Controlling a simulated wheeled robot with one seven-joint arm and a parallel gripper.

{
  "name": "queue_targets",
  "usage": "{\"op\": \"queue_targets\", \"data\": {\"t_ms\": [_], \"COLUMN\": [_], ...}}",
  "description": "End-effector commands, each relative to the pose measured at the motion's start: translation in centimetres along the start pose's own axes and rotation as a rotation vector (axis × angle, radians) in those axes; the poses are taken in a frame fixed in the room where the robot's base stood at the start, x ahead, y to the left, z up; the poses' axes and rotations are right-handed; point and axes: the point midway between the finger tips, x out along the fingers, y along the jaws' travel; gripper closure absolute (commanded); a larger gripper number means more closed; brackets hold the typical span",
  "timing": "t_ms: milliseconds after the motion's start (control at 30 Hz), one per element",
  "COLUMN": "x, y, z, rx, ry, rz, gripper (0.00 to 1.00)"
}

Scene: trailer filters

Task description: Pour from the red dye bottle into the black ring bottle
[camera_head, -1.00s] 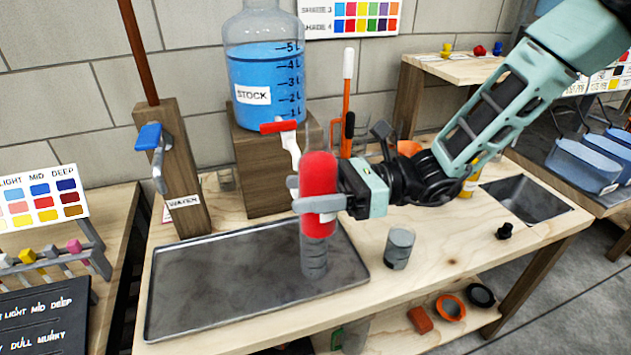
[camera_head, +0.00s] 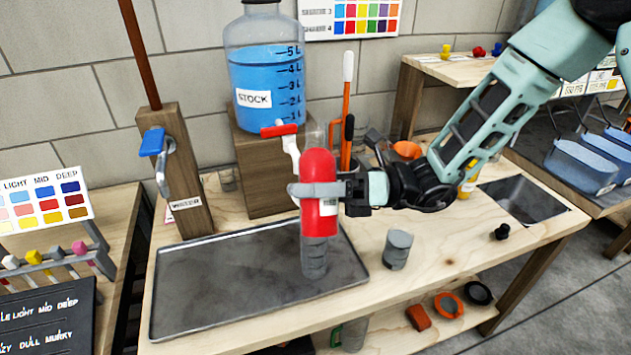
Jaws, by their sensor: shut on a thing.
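The red dye bottle (camera_head: 318,220) is held in my gripper (camera_head: 319,190), whose jaws are shut around its upper middle. Its rounded red end points up in the picture and a small white label faces me. A grey, see-through vessel with dark bands (camera_head: 314,262) stands on the metal tray directly below the red bottle in the picture. It may be the black ring bottle, but its upper part is hidden behind the red bottle. I cannot tell whether the two touch, and no flowing liquid is visible.
The metal tray (camera_head: 220,295) is otherwise bare. A grey cup (camera_head: 397,250) stands right of it on the bench. The blue stock jar (camera_head: 266,75) with its red-handled tap is behind, the water post (camera_head: 175,170) at left. A sink (camera_head: 522,200) is at right.

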Motion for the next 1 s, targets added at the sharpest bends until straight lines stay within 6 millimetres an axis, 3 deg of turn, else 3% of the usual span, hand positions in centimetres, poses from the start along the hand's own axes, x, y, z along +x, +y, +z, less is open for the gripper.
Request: {"op": "queue_targets", "data": {"t_ms": [167,1000], "x": [0.03,0.04], "y": [0.09,0.14], "z": [-0.25,-0.44], "rx": [0.077,0.125], "ry": [-0.013,-0.02], "rz": [0.001,0.001], "gripper": [0.8,0.8]}}
